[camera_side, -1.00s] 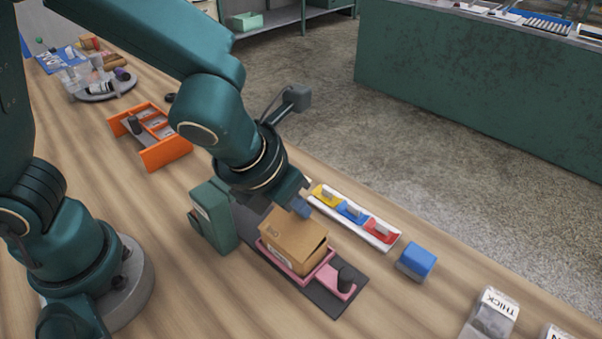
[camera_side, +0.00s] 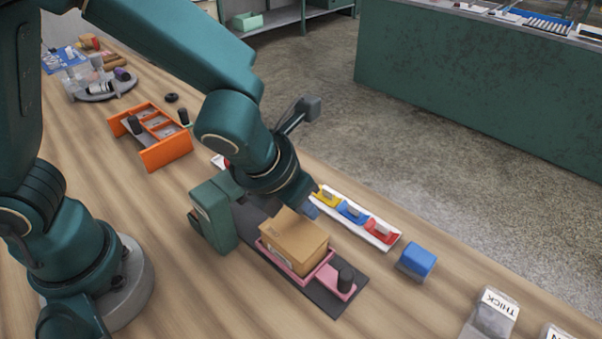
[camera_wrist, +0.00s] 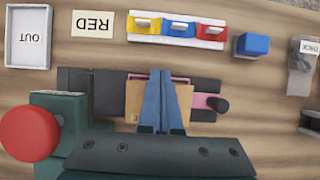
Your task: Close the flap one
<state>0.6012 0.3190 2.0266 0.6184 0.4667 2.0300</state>
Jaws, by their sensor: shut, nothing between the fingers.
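A brown cardboard box (camera_side: 297,242) sits in a pink holder (camera_side: 300,283) on a dark base plate. In the side view its top looks flat at the near right end, with the flap there lying down. The far end of the top is partly hidden by my gripper. My gripper (camera_side: 312,211) is shut and empty, pointing down just above or at the box's far edge. I cannot tell whether it touches. In the wrist view the blue fingers of my gripper (camera_wrist: 160,73) lie together across the middle of the box (camera_wrist: 185,97).
A green machine block (camera_side: 213,215) stands at the plate's left end and a black knob (camera_side: 346,279) at its right end. A white tray with yellow, blue and red pieces (camera_side: 355,216) lies close behind. A blue block (camera_side: 417,261) stands right. Bare table lies in front.

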